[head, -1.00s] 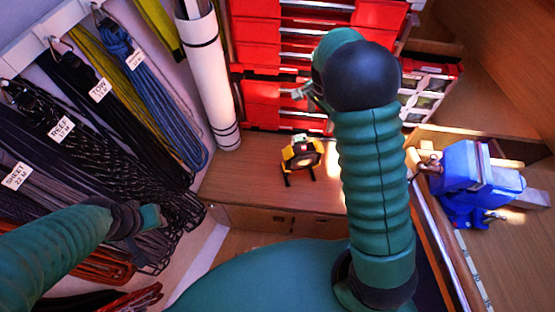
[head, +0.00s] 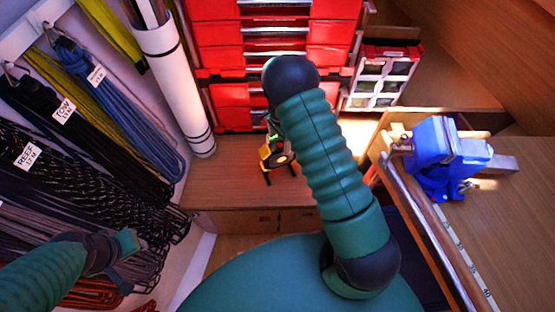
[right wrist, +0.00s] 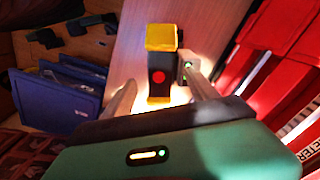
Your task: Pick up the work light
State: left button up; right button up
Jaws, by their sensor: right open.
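The work light (head: 277,157) is a small yellow and black lamp on dark feet, standing on the wooden bench top in the middle of the head view. In the right wrist view the work light (right wrist: 160,66) shows a yellow top and a black body with a red round spot. My right gripper (head: 272,128) is just behind and above it, partly hidden by my own arm. Its two fingers (right wrist: 160,88) are apart, on either side of the lamp's lower part, with nothing clearly held. My left gripper (head: 130,247) is at the lower left, away from the lamp; its jaws are unclear.
Red drawer units (head: 275,40) stand behind the lamp. A white rolled tube (head: 175,85) leans at its left. Labelled coiled lines (head: 110,110) hang on the left wall. A blue vise (head: 440,155) is on the right bench. Bare bench top (head: 225,180) lies left of the lamp.

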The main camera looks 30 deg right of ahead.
jog(key=shift+f, duration=0.6)
jog(key=shift+r, duration=0.1)
jog(key=c, duration=0.4)
grip_shut()
